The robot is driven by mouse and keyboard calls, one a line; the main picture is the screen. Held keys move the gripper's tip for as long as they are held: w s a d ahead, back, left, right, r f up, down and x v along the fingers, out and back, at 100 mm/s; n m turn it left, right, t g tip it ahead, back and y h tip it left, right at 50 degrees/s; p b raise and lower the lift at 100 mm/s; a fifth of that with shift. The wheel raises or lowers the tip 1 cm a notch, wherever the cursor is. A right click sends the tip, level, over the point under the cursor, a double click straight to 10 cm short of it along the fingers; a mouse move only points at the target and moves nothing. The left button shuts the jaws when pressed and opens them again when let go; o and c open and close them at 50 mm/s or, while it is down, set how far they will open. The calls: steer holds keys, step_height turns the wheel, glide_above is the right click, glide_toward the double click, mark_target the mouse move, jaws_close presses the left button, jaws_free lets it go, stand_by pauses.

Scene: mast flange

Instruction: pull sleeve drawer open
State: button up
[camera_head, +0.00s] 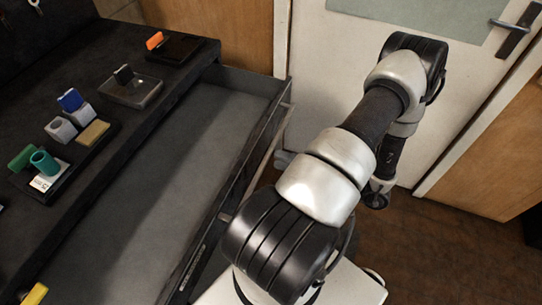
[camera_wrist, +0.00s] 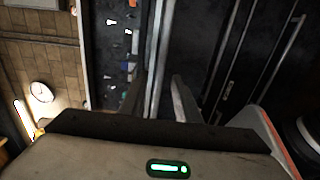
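The sleeve drawer (camera_head: 215,112) is a long dark drawer under the black worktop. It stands pulled out, and its grey inner floor is visible and looks empty. A thin pale handle bar (camera_head: 273,143) runs along its front. My gripper (camera_head: 284,158) is low beside the front, near the bar, partly hidden by my arm. In the wrist view my gripper (camera_wrist: 158,92) has its two fingers apart, with the pale bar (camera_wrist: 156,58) running between them. Gaps seem to show beside the bar, so the fingers look open around it. Contact with the bar is unclear.
The black worktop (camera_head: 62,92) carries an orange piece (camera_head: 155,41), a blue piece (camera_head: 69,100), a green cylinder (camera_head: 45,162) and small trays. A white door (camera_head: 330,60) stands behind my arm. Brown floor (camera_head: 440,240) is free at the right.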

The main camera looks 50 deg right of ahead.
steer(key=v, duration=1.2)
